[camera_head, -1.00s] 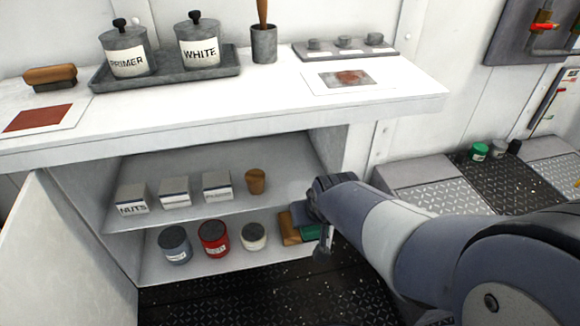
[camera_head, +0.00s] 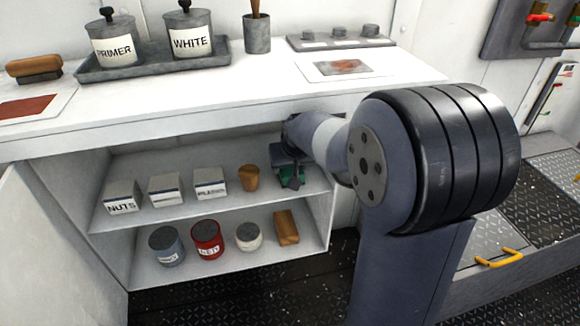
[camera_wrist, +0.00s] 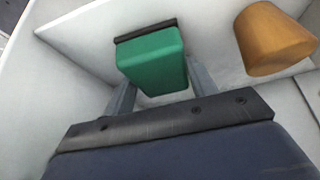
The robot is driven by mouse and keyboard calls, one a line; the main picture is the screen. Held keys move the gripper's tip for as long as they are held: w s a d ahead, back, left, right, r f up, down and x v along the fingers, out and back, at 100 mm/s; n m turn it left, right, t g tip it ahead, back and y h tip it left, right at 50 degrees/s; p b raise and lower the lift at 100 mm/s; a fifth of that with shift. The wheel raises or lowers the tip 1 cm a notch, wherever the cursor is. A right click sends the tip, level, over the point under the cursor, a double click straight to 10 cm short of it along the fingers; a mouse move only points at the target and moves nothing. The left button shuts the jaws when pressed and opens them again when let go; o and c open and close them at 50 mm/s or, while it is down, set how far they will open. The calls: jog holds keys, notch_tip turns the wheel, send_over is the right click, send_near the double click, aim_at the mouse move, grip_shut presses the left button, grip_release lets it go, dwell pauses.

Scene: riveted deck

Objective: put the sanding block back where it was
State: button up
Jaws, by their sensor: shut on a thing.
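The sanding block appears to be the green block with a dark edge strip (camera_wrist: 152,58) between my gripper's fingers in the wrist view. In the head view a bit of green (camera_head: 288,174) shows under my gripper (camera_head: 290,180), at the right end of the upper shelf (camera_head: 225,203). My gripper is shut on this block; its fingers (camera_wrist: 155,88) lie along both sides. Whether the block touches the shelf I cannot tell.
Several white boxes (camera_head: 166,190) line the upper shelf. Below, a blue-grey can (camera_head: 167,246), a red can (camera_head: 206,240), a white can (camera_head: 248,238) and a wooden block (camera_head: 286,228) stand on the lower shelf. The white worktop (camera_head: 200,105) overhangs my gripper.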

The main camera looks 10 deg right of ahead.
jog(key=shift+w, duration=0.2)
jog(key=shift+f, duration=0.15)
jog(key=o, duration=0.9)
jog(key=shift+f+b, duration=0.1)
jog(key=shift+b, duration=0.25)
jog(key=shift+s+r+p, duration=0.25)
jog(key=shift+r+p, duration=0.55)
jog(key=shift+r, duration=0.1)
jog(key=s, duration=0.4)
jog(key=s+p, duration=0.1)
jog(key=s, duration=0.3)
jog(key=s+p, duration=0.1)
jog(key=s, duration=0.3)
jog(key=shift+s+f, duration=0.1)
jog(key=shift+f, duration=0.2)
